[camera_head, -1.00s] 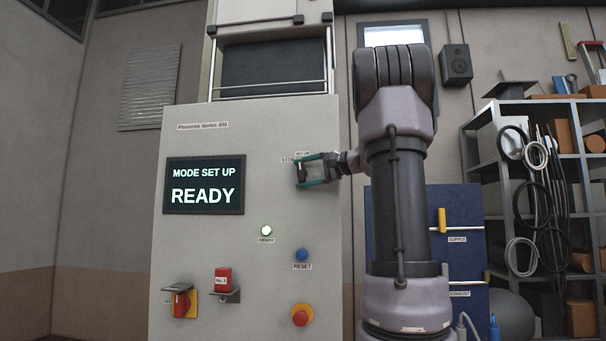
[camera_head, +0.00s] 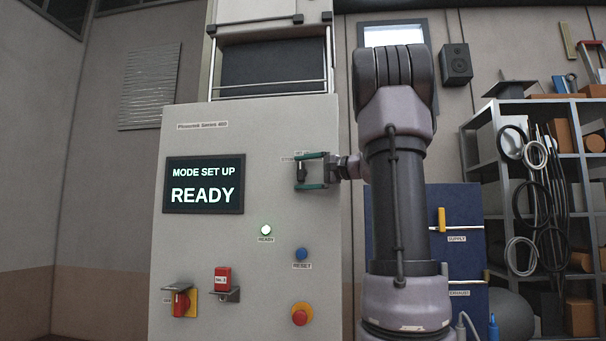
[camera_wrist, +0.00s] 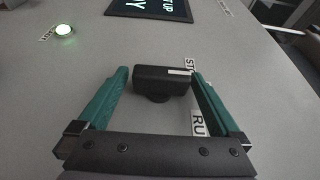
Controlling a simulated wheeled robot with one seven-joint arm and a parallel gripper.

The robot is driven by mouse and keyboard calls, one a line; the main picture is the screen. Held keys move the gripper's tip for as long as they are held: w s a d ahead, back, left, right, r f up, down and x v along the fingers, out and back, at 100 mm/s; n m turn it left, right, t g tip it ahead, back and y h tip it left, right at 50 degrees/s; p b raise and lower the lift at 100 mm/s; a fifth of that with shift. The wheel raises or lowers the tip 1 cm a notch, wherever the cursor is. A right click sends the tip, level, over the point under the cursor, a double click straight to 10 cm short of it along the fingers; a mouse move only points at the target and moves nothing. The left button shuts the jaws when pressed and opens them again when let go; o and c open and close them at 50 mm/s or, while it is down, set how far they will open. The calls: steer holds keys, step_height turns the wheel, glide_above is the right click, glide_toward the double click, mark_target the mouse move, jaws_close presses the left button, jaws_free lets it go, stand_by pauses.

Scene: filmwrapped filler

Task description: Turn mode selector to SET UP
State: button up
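The mode selector, a black bar knob (camera_wrist: 160,80), sits on the grey control panel (camera_head: 255,130). In the wrist view its white mark is at the right end, with a partly hidden "ST" label above and "RU" below it. In the head view the knob (camera_head: 301,172) stands upright under small labels. My gripper (camera_wrist: 160,75) is open, with its green fingers on either side of the knob's two ends. In the head view my gripper (camera_head: 300,171) shows gaps above and below the knob. The display (camera_head: 204,185) reads "MODE SET UP READY".
The READY lamp (camera_head: 266,230) glows. Below are a blue RESET button (camera_head: 302,254), a red stop button (camera_head: 300,317), a red tag (camera_head: 222,279) and a red-yellow switch (camera_head: 181,303). A blue cabinet (camera_head: 460,210) and shelves (camera_head: 480,165) stand to the right.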

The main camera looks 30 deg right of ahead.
steer(key=v, duration=1.1)
steer(key=shift+w, duration=0.1)
steer(key=s+a+f+n+g+h, duration=0.15)
steer(key=s+a+f+g, duration=0.25)
steer(key=a+f, duration=0.4)
steer(key=s+a+f+n+g+h, duration=0.15)
steer(key=s+a+f+g, duration=0.35)
steer(key=a, duration=0.6)
steer(key=s+a+f+n+h, duration=0.1)
steer(key=s+f+n+h, duration=0.1)
steer(key=s+f, duration=0.2)
steer(key=s+a+f+n+t+h, duration=0.1)
steer(key=s+a+f+n+h, duration=0.1)
steer(key=s+f, duration=0.3)
step_height(320, 180, down, 3)
steer(key=shift+s+a+f+h, duration=0.15)
steer(key=shift+s+a+h, duration=0.15)
steer(key=shift+h, duration=0.1)
